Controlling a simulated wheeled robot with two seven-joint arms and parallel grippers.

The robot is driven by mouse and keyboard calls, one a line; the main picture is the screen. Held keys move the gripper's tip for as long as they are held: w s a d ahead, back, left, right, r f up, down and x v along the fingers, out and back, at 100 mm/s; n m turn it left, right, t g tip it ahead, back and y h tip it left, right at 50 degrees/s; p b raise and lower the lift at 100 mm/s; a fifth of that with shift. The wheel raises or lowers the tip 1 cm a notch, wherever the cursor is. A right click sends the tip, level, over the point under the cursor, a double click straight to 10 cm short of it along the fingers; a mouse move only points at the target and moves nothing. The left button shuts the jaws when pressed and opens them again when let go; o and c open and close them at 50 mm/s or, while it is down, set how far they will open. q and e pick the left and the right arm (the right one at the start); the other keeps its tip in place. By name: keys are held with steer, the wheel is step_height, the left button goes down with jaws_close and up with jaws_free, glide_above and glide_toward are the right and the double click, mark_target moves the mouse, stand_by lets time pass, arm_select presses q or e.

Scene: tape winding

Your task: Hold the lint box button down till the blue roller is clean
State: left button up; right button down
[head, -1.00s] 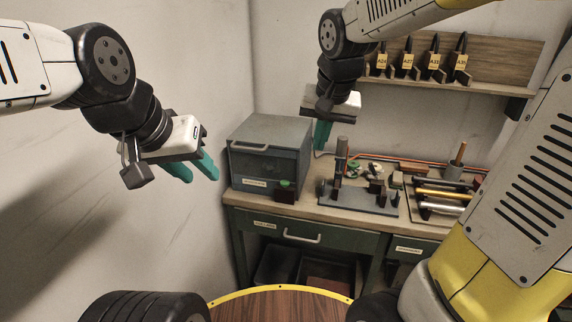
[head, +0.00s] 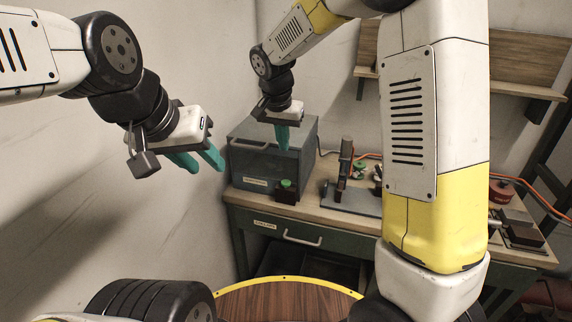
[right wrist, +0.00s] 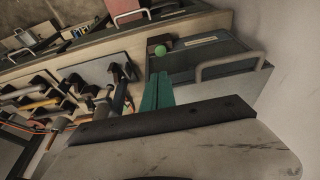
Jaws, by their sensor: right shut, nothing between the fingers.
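The grey lint box (head: 250,165) stands at the left end of the workbench. Its green button (head: 287,184) sits on a small dark block at the box's lower right front; the button also shows in the right wrist view (right wrist: 160,50). My right gripper (head: 283,148) is shut and empty. Its teal fingers point down in front of the box, above the button in the head view and apart from it. They also show in the right wrist view (right wrist: 158,78). My left gripper (head: 205,168) is open and empty, in the air left of the box. I cannot make out a blue roller.
A dark fixture with an upright post (head: 345,165) stands right of the box on the workbench (head: 310,213). My right arm hides much of the bench's middle. A wooden shelf (head: 520,60) hangs on the back wall. A drawer handle (head: 302,238) juts out below the bench top.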

glide_toward(287, 182)
steer(key=x, duration=0.5)
steer(key=shift+w+d, duration=0.15)
steer(key=shift+w, duration=0.1)
steer(key=shift+f, duration=0.75)
